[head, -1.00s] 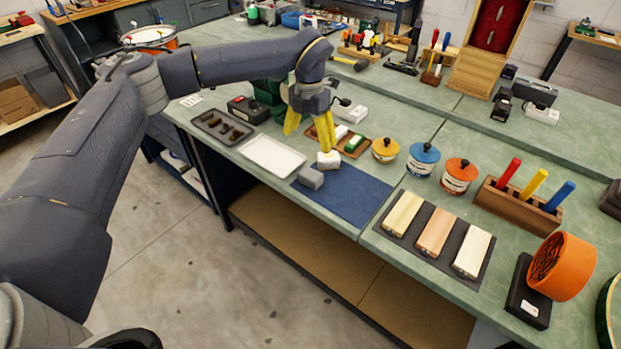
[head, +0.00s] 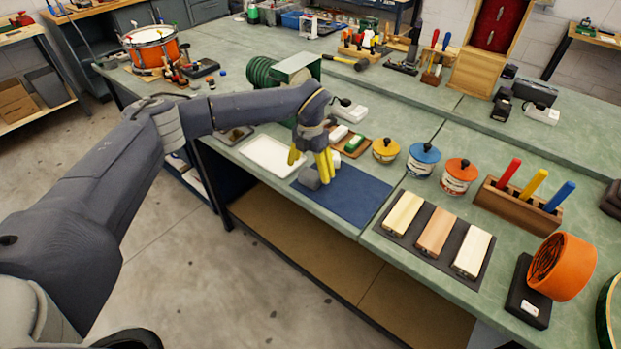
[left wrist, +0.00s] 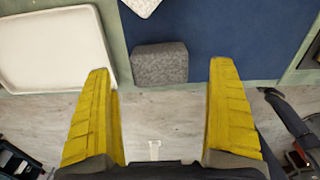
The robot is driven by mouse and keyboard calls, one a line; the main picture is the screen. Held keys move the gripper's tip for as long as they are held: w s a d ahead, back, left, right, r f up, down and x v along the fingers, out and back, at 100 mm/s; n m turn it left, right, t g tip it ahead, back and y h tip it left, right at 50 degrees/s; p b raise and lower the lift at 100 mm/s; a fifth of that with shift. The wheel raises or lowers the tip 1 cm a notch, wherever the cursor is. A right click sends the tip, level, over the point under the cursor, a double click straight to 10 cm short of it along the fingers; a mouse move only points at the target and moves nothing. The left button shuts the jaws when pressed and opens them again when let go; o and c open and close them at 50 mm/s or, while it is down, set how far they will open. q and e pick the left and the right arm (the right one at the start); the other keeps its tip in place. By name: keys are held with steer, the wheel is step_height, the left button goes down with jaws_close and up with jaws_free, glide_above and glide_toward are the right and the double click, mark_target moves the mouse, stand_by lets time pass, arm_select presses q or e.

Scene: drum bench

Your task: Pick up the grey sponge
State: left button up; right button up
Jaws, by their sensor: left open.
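The grey sponge (head: 309,181) lies at the left front edge of the blue mat (head: 348,196), partly overlapped by my left gripper in the head view. My left gripper (head: 310,167) points down above and just behind it, yellow fingers apart and empty. In the left wrist view the grey sponge (left wrist: 160,64) appears between the two fingers (left wrist: 160,72) and slightly beyond their tips, with gaps on both sides. I cannot tell the exact height of the fingertips over it. My right gripper is not in view.
A white tray (head: 271,155) lies left of the mat. A white block (left wrist: 143,5) sits near the sponge in the left wrist view. A wooden tray with green and white blocks stands behind the gripper. The mat's right part is clear; the bench edge is close in front.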

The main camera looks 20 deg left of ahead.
arm_select(q)
steer(key=shift+f, duration=1.4)
steer(key=c, duration=1)
steer(key=shift+o, duration=0.2)
